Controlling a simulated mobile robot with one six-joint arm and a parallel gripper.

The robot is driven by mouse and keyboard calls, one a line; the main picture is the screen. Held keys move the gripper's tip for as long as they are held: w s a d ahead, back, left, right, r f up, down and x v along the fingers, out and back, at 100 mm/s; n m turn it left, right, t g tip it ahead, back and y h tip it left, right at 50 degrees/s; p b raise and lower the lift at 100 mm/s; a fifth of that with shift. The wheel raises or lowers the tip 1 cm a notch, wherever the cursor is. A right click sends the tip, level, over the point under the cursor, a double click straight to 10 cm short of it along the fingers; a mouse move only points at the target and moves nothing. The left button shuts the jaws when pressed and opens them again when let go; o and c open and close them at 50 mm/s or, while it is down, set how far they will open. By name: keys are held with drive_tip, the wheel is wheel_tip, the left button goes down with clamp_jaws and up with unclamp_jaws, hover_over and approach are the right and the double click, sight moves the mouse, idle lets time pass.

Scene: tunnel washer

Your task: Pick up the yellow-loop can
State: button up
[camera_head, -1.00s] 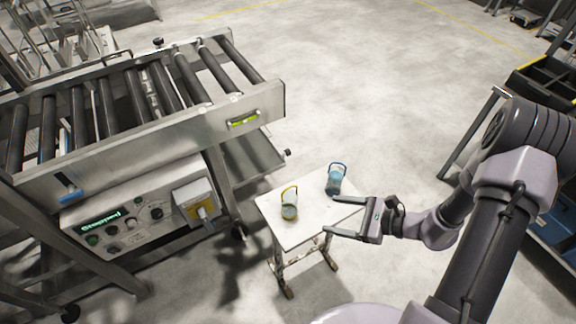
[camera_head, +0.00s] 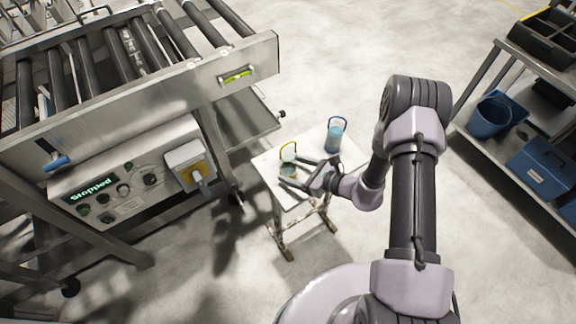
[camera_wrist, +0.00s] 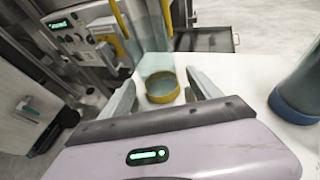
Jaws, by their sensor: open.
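The yellow-loop can (camera_head: 288,154) stands on the small white table, its yellow loop raised. In the wrist view the can (camera_wrist: 158,68) is pale and see-through with a yellow band round its bottom, and lies between my fingers. My gripper (camera_head: 289,169) is open, low over the table, with one finger on each side of the can. In the wrist view the fingers of my gripper (camera_wrist: 161,88) show gaps to the can. In the head view my fingers partly hide the can's lower part.
A blue-loop can (camera_head: 334,138) stands on the white table (camera_head: 312,195), behind and right; it shows at the wrist view's right edge (camera_wrist: 302,92). A roller conveyor (camera_head: 130,85) with a control panel (camera_head: 120,185) is left. A shelf with blue bins (camera_head: 492,115) is right.

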drive_tip(key=shift+w+a+f, duration=0.2)
drive_tip(key=shift+a, duration=0.1)
drive_tip(key=shift+r, duration=0.1)
